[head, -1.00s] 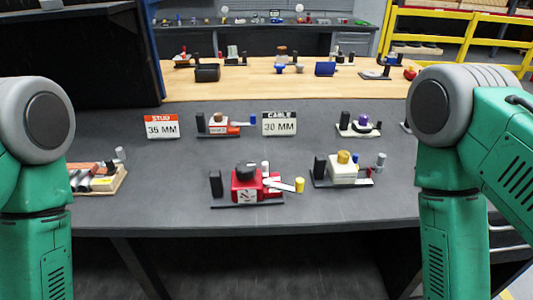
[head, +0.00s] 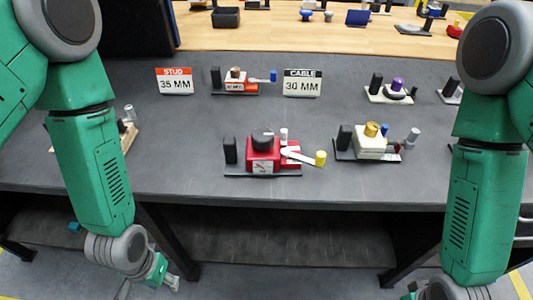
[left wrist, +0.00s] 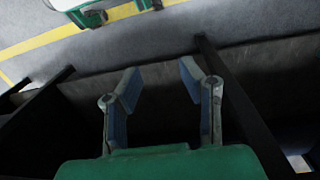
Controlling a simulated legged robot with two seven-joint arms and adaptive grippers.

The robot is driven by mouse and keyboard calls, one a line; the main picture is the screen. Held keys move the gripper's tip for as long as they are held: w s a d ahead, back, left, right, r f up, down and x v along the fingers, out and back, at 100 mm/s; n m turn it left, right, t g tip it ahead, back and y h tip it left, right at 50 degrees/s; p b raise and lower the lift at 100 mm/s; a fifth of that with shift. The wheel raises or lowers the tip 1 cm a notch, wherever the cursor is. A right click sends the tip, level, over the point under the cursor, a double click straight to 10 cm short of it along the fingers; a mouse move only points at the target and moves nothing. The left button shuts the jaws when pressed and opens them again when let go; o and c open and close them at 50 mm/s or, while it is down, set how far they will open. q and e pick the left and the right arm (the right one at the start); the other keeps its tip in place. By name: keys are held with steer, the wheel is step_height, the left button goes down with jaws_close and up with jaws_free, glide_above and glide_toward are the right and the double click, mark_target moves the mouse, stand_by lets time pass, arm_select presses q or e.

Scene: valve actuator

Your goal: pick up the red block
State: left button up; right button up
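A red block-shaped unit (head: 262,155) with a black knob on top and a white lever with a yellow end sits on a dark base plate near the table's front edge, at the middle of the head view. My left gripper (head: 172,284) hangs below the table's front edge, at the lower left of the head view, well apart from the red unit. In the left wrist view its two fingers (left wrist: 160,85) are spread with nothing between them. My right gripper is mostly cut off at the bottom right of the head view; its fingers do not show.
The grey table (head: 200,130) holds a white unit with a gold knob (head: 371,142) right of the red one, a smaller orange-red unit (head: 237,83) behind, and signs reading STUD 35 MM (head: 174,81) and CABLE 30 MM (head: 302,83). Table legs (head: 165,245) stand near my left gripper.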

arm_select(q)
steer(key=w+d+r+g, duration=0.1)
steer(key=w+d+r, duration=0.3)
steer(key=w, duration=0.1)
steer(key=w+d+r+g, duration=0.1)
steer(key=w+d+r, duration=0.3)
steer(key=w, duration=0.1)
steer(key=w+d+r+g, duration=0.1)
steer(key=w+d+r, duration=0.3)
steer(key=w+r, duration=0.1)
steer(key=shift+w+h, duration=0.15)
steer(key=shift+h, duration=0.25)
steer(key=n+t+y, duration=0.1)
steer(key=t, duration=0.2)
glide_toward(229, 139)
step_height(229, 139, down, 5)
steer(key=shift+f, duration=0.25)
steer(key=shift+d+f, duration=0.15)
steer(key=shift+f, duration=2.55)
jaws_close()
